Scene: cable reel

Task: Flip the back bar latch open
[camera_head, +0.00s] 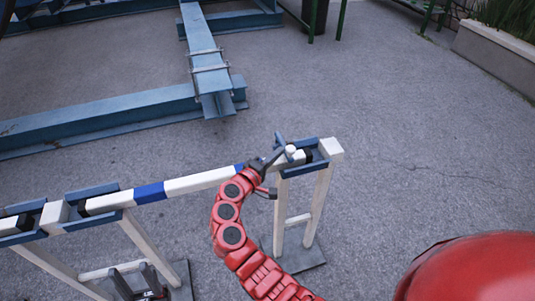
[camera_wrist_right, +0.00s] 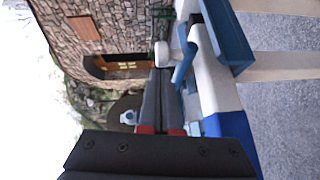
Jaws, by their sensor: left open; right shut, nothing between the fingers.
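The white bar with blue bands (camera_head: 200,181) lies across the stands, its right end in a blue bracket (camera_head: 318,152). At that end a latch with a blue upright piece (camera_head: 280,140) and a white round knob (camera_head: 290,150) stands up. My right gripper (camera_head: 275,157) is shut and empty, with its tips right beside the knob. In the right wrist view the closed fingers (camera_wrist_right: 165,95) point at the knob (camera_wrist_right: 162,54) and the blue latch piece (camera_wrist_right: 184,66); whether they touch is unclear. My left gripper (camera_head: 137,283) is open and empty near the bottom left, by the left stand.
The right white stand (camera_head: 318,205) rests on a grey foot plate; the left stand (camera_head: 132,235) is at lower left. Blue steel beams (camera_head: 95,115) lie behind. A planter (camera_head: 495,50) is at top right. The paved ground between them is clear.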

